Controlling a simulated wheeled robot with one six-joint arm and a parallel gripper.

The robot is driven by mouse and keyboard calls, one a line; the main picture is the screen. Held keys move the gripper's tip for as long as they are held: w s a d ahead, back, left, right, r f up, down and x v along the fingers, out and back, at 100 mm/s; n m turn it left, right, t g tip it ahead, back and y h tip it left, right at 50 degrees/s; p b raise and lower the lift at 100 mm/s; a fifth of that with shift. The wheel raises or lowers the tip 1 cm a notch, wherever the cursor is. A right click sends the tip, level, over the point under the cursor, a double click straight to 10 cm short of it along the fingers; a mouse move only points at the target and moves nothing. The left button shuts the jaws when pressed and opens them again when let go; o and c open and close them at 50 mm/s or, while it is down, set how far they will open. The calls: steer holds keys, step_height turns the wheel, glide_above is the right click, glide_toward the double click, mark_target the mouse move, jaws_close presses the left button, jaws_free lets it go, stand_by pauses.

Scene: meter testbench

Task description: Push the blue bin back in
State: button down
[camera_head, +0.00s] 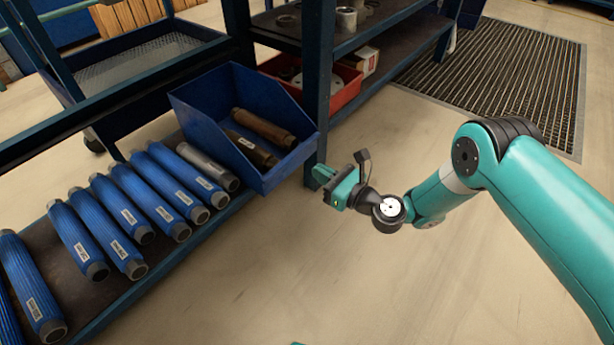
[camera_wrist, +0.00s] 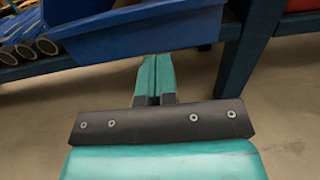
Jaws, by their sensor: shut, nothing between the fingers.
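The blue bin (camera_head: 292,163) sits on the lower shelf, against a dark blue post, with its front end sticking out past the shelf edge. Two brownish cylinders lie inside it. My gripper (camera_head: 322,178) is just to the right of the bin's front end, low over the floor side of the shelf. I cannot tell whether the fingertips touch the bin.
Several blue ribbed cylinders (camera_head: 125,215) and one grey cylinder (camera_head: 208,167) lie on the shelf left of the bin. The blue post (camera_head: 318,80) stands right behind it. A red bin (camera_head: 347,92) is beyond the post. The floor (camera_head: 270,285) in front is clear.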

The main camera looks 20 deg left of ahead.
mark_target(299, 160)
steer(key=b+x, duration=0.3)
steer(key=b, duration=0.1)
steer(key=shift+a+f, duration=0.15)
steer(key=shift+a, duration=0.3)
steer(key=shift+w+a+r, duration=0.2)
steer(key=shift+w+a, duration=0.05)
steer(key=shift+a, duration=0.1)
